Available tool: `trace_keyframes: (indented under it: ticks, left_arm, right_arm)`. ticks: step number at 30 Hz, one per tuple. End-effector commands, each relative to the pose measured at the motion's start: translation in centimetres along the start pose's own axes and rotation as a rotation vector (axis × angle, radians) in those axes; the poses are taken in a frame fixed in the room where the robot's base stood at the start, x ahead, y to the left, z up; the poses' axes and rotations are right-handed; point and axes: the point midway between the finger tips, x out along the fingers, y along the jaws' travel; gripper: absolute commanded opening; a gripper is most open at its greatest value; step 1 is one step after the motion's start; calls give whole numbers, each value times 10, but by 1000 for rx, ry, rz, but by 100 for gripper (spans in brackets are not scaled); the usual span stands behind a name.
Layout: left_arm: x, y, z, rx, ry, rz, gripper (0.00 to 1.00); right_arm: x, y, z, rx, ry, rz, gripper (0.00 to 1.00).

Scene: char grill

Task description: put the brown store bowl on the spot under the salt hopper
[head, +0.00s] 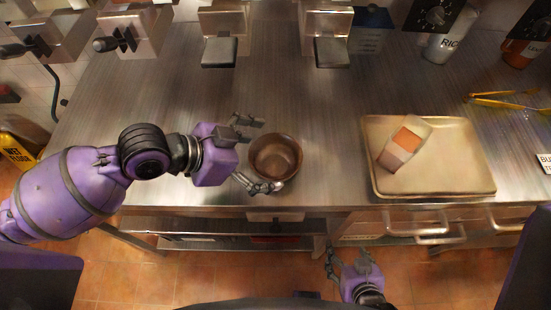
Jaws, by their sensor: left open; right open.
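The brown bowl (275,158) stands upright on the steel counter, left of the tray, and looks empty. My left gripper (266,154) is open at the bowl's left side, with one finger at its back left and the other at its front left; I cannot tell whether they touch it. My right gripper (346,259) is open and empty, low in front of the counter's edge. Dispensers with levers or flaps line the back, including one at the top middle (222,30) and another right of it (328,28). No salt label is readable, so I cannot tell which is the salt hopper.
A metal tray (450,182) holding a packet (404,146) lies to the right. Yellow tongs (500,101) and bottles (440,48) are at the far right. Drawer handles (417,228) stick out below the counter edge. The counter (170,95) behind the bowl is clear.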

Motion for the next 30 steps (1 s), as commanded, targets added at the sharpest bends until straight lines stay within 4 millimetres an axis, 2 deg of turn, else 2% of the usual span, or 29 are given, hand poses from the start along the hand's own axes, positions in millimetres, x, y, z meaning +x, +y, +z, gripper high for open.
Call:
trace_keyframes:
  ticks: [1,6,15,26,30]
  left_arm:
    - [8,0,-2,-1,5,-1,100]
    - [29,0,0,1,4,-3,100]
    - [34,0,1,1,2,-2,100]
    - [34,0,2,0,-1,-1,53]
    - [34,0,3,-1,-2,0,46]
  right_arm:
    - [-1,0,-7,-1,12,-2,67]
    - [0,-2,-16,-6,25,-7,67]
    - [2,0,-20,-19,31,-9,67]
    - [1,-1,-16,-11,23,-8,67]
    - [-1,-2,-11,-7,15,-6,67]
